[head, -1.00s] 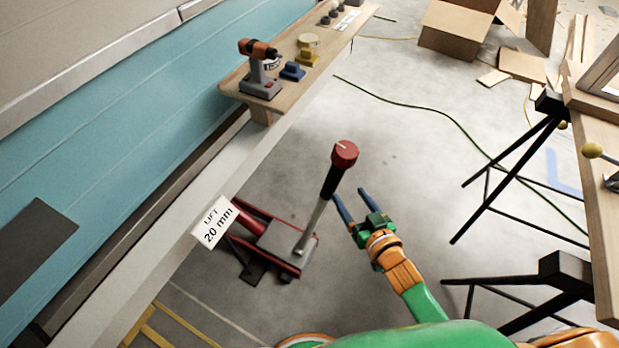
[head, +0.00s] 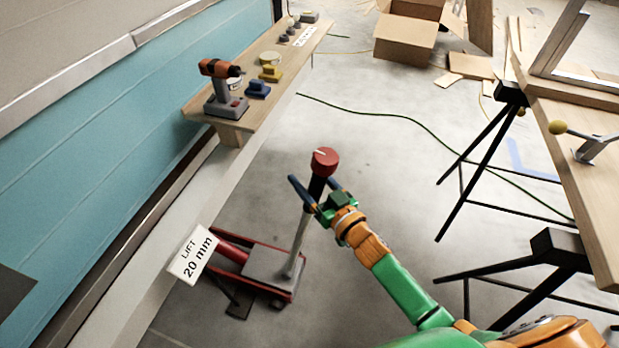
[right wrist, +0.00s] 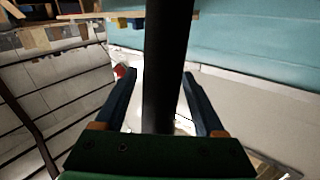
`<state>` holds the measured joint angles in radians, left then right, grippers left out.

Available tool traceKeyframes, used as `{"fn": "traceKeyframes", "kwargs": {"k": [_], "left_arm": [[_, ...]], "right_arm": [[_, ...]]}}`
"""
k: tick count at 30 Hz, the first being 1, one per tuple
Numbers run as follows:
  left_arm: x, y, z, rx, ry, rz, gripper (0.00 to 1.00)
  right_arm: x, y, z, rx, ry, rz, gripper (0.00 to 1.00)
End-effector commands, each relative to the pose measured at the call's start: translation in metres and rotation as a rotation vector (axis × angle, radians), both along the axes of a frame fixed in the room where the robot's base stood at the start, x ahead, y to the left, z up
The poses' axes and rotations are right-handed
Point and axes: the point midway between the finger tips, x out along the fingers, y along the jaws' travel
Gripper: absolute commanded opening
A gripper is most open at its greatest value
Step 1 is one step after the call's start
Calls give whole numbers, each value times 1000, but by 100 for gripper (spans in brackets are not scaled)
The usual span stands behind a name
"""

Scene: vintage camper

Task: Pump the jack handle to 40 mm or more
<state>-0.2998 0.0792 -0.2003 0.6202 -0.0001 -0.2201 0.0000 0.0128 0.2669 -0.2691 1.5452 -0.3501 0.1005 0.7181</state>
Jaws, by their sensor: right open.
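The red floor jack (head: 262,268) stands on the concrete beside the camper's lower edge. Its handle is a grey rod with a black grip (head: 316,188) and a red knob (head: 324,162) on top, leaning slightly right. A white tag (head: 192,255) reads "LIFT 20 mm". My right gripper (head: 312,190) is open around the black grip just under the red knob. In the right wrist view the dark grip (right wrist: 165,70) stands between the two open fingers, with a gap visible on each side. My left gripper is out of view.
A wooden shelf (head: 262,70) on the camper side holds an orange drill (head: 221,86) and small items. Black trestle legs (head: 478,165) and a wooden bench (head: 580,170) stand at right. A green cable (head: 420,125) lies on the floor. Cardboard boxes (head: 405,38) lie at the back.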

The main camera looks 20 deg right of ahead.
Motion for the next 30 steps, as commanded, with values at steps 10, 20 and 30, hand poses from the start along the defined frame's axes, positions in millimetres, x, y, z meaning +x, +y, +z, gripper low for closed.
{"fn": "traceKeyframes", "kwargs": {"k": [10,20,30], "left_arm": [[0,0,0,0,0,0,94],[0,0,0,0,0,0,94],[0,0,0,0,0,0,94]], "right_arm": [[0,0,0,0,0,0,0],[0,0,0,0,0,0,0],[0,0,0,0,0,0,0]]}}
